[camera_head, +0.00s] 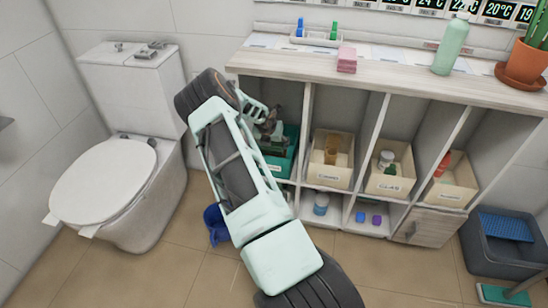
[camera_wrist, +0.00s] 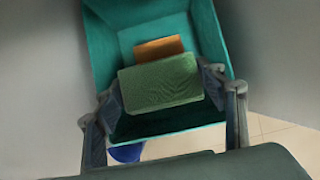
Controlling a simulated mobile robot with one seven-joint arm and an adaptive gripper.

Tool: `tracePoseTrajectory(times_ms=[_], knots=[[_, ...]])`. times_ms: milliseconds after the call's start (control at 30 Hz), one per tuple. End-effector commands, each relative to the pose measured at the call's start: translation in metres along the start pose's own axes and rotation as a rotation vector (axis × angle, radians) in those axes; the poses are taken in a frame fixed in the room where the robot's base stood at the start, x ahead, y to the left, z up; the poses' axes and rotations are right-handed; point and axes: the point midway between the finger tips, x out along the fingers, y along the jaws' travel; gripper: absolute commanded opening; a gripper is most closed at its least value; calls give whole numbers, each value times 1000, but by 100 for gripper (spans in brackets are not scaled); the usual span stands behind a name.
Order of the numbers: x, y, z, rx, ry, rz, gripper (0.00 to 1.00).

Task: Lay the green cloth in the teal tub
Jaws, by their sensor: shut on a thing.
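The green cloth (camera_wrist: 160,84) is a folded block held between the two fingers of my gripper (camera_wrist: 161,92) in the wrist view. The teal tub (camera_wrist: 104,48) is behind and around it in that picture, and the cloth appears over or within its opening. I cannot tell whether the cloth touches the tub floor. An orange-brown item (camera_wrist: 158,47) lies in the tub beyond the cloth. In the head view the teal tub (camera_head: 291,145) sits in the leftmost shelf compartment, partly hidden by my arm and gripper (camera_head: 270,128).
Cubby dividers stand close on both sides of the tub. Labelled beige bins (camera_head: 331,176) fill the compartments to the right. The countertop (camera_head: 395,84) above holds a pink stack (camera_head: 347,60) and a green bottle (camera_head: 451,45). A blue object (camera_head: 215,224) is on the floor below; a toilet (camera_head: 110,170) stands left.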

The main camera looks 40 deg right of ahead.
Motion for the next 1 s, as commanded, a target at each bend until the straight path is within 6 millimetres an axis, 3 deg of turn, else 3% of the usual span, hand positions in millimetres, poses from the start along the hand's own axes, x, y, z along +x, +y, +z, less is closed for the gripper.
tracePoseTrajectory(times_ms=[33, 433, 1000], knots=[[11, 0, -6, 0, 1, -1, 45], [56, 0, -33, -2, 1, 0, 45], [66, 0, -38, -1, -1, 0, 45]])
